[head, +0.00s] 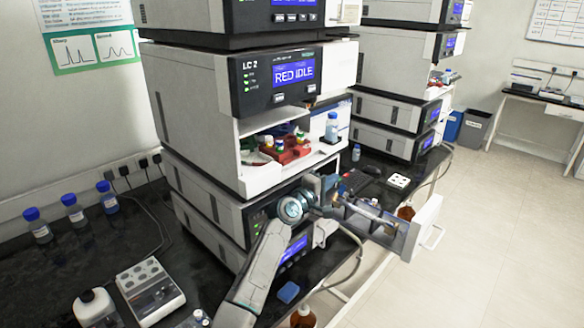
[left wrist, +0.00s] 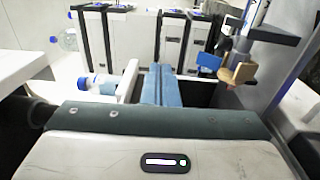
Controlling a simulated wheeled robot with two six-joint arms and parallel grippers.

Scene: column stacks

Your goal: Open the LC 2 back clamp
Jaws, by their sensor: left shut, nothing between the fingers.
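The LC 2 unit (head: 278,75) has a display reading "RED IDLE". Below it, a drawer (head: 405,240) is pulled out, with a pale column (head: 372,212) lying in it. My left gripper (head: 329,186) is at the inner end of this drawer, close to the LC 2 stack. Its blue-grey fingers (left wrist: 158,86) are shut with nothing between them. In the left wrist view, a tan clamp piece (left wrist: 237,74) and a blue piece (left wrist: 209,62) are to the right of the fingers, apart from them. I cannot tell which clamp is the back one. My right gripper is not in view.
An open compartment above the drawer holds a red vial rack (head: 287,152). A blue-capped bottle (head: 332,127) stands beside it. Several blue-capped bottles (head: 75,209) and a white device (head: 150,288) are on the black bench at left. Open floor (head: 480,230) is at right.

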